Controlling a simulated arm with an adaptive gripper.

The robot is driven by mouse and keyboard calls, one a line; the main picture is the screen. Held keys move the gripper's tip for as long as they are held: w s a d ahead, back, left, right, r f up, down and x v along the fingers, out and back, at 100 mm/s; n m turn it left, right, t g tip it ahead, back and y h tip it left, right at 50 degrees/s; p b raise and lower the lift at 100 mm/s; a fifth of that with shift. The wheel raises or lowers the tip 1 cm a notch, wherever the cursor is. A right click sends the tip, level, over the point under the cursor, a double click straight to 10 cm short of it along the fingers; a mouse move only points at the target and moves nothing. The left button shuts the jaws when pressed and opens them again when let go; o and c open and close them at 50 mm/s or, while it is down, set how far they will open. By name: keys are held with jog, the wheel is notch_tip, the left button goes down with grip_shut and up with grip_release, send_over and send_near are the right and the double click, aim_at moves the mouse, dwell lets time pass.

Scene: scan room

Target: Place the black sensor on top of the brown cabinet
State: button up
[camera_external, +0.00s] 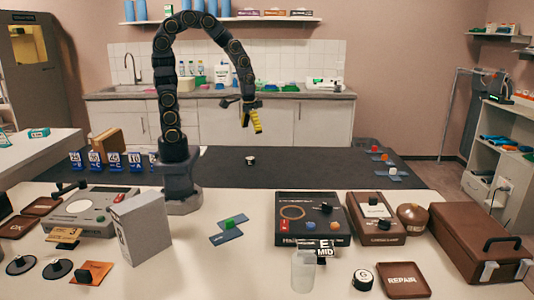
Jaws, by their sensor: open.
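My gripper (251,118), with yellow fingers, hangs open and empty above the back of the dark mat. Several small black things could be the black sensor; I cannot tell which. A small black cylinder with a white top (250,160) stands on the mat below my gripper. A black round piece marked G (363,279) lies at the front right. A small black piece (326,208) sits on the flat black box. A brown case with a black handle (465,240) stands at the far right and may be the brown cabinet. Its lid looks bare.
The flat black box (300,232), a brown device (374,228), a brown REPAIR tray (403,281) and a clear cup (303,272) crowd the front right. A grey box (142,228) stands left of my base. The dark mat (310,168) is mostly clear.

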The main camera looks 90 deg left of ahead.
jog(key=w+a+f+n+t+y, duration=0.1)
jog(key=w+a+f+n, duration=0.3)
jog(key=a, duration=0.5)
jog(key=n+g+y, duration=0.1)
jog(key=n+y, duration=0.3)
jog(key=n, duration=0.2)
send_near(250, 158)
notch_tip(250, 158, down, 3)
jog(key=shift+a+r, duration=0.1)
jog(key=shift+a, duration=0.05)
jog(key=shift+x, duration=3.9)
jog(key=shift+w+a+r, duration=0.1)
jog(key=shift+w+a, duration=0.05)
jog(key=c, duration=1.2)
